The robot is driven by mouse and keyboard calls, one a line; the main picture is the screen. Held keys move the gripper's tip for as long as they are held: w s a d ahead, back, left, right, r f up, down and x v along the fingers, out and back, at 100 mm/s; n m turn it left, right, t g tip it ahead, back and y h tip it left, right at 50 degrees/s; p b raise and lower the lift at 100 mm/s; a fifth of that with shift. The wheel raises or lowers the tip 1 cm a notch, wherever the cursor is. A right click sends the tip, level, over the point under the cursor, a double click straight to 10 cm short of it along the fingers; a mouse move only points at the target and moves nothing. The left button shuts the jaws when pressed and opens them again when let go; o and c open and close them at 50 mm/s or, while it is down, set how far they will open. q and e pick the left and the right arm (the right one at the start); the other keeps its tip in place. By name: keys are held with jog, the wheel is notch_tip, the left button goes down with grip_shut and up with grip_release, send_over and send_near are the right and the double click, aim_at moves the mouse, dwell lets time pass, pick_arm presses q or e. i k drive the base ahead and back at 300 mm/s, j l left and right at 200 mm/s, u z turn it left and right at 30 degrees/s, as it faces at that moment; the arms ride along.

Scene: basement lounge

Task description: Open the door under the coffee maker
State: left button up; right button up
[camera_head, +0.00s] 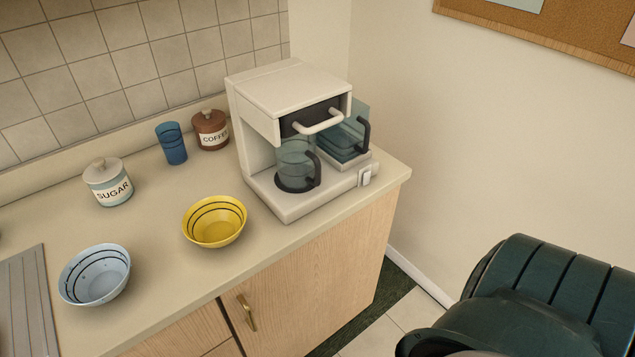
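The coffee maker (290,90) is a cream machine with two glass jugs. It stands at the right end of the counter. Below it is the light wood cabinet door (325,275), which looks shut, flush with the cabinet front. Its small brass handle (246,312) is upright near the door's left edge, beside a dark vertical gap. The lower part of the door is cut off by the picture's bottom edge. Neither of my grippers is in view.
On the counter (155,235) are a yellow bowl (214,232), a pale blue bowl (95,283), a sugar jar (107,187), a coffee jar (211,134) and a blue cup (172,148). A dark green ribbed object, seemingly a chair (545,285), stands lower right. Some tiled floor (378,338) shows between.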

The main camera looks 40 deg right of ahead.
aim_at(290, 307)
jog(key=j+z, duration=0.1)
jog(key=z, duration=0.3)
jog(key=i+j+z, duration=0.1)
jog(key=z, duration=0.3)
jog(key=j+z, duration=0.2)
jog(key=z, duration=0.2)
jog(key=j+z, duration=0.15)
jog(key=z, duration=0.25)
jog(key=k+l, duration=0.1)
